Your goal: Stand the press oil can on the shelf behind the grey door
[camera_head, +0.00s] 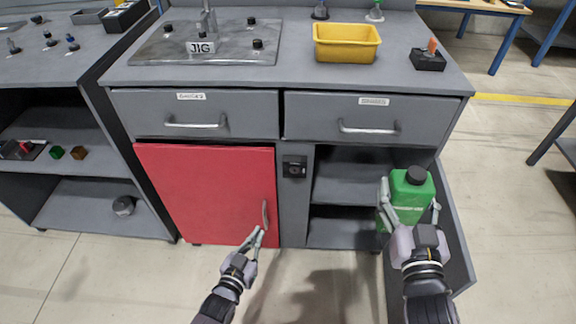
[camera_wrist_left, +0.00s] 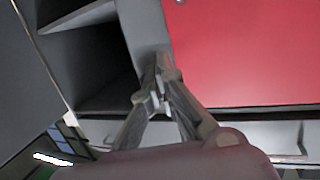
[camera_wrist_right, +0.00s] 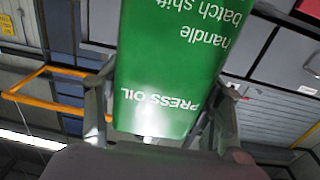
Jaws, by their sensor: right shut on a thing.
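The green press oil can (camera_head: 409,192) with a black cap is held upright in my right gripper (camera_head: 411,205), whose fingers press its two sides. The can in the right wrist view (camera_wrist_right: 170,70) shows the words PRESS OIL. It hangs in front of the open right compartment. The grey door (camera_head: 456,230) stands swung open to the right of the can. Inside is a grey shelf (camera_head: 345,188), partly hidden by the can. My left gripper (camera_head: 258,236) is shut and empty, just below the handle (camera_head: 265,213) of the red door; contact is unclear.
The red door (camera_head: 205,190) is closed at the left of the cabinet. Two closed drawers (camera_head: 195,114) run above the compartments. The visible shelf space is empty.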

